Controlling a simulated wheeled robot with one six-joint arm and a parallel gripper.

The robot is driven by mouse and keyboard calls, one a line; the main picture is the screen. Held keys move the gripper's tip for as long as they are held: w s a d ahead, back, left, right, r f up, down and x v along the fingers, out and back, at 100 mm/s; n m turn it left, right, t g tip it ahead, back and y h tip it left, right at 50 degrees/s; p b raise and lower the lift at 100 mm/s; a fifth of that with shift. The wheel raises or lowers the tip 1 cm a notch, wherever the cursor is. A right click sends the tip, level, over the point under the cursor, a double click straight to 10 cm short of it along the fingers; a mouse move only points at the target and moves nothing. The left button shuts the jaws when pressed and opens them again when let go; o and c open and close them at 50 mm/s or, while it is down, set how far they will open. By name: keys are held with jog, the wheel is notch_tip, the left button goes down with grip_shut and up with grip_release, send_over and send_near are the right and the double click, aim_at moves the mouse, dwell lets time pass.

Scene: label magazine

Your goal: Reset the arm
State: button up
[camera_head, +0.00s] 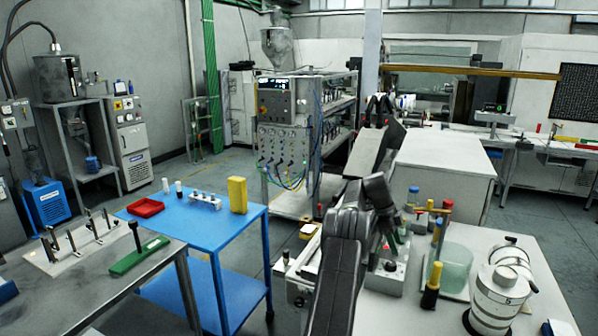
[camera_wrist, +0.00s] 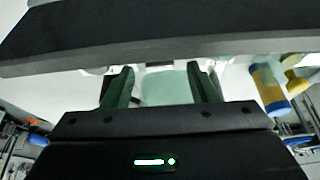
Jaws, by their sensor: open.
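My gripper (camera_wrist: 160,82) shows in the wrist view with its two dark green fingers well apart. No object is held between them. A pale green translucent surface lies beyond the gap, and its distance from the fingertips is unclear. In the head view my dark grey arm rises from the bottom centre over the white table (camera_head: 540,275) and bends near the table's left part.
Blue and yellow items (camera_wrist: 270,88) are close right of my fingers. Left, a blue table (camera_head: 190,235) bears a red tray (camera_head: 145,207) and yellow block (camera_head: 237,194).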

jog(key=shift+s+d+f, duration=0.2)
jog(key=shift+d+f, duration=0.05)
jog(key=shift+f, duration=0.6)
jog(key=shift+n+b, duration=0.3)
jog(key=shift+r, duration=0.1)
jog(key=shift+r, duration=0.1)
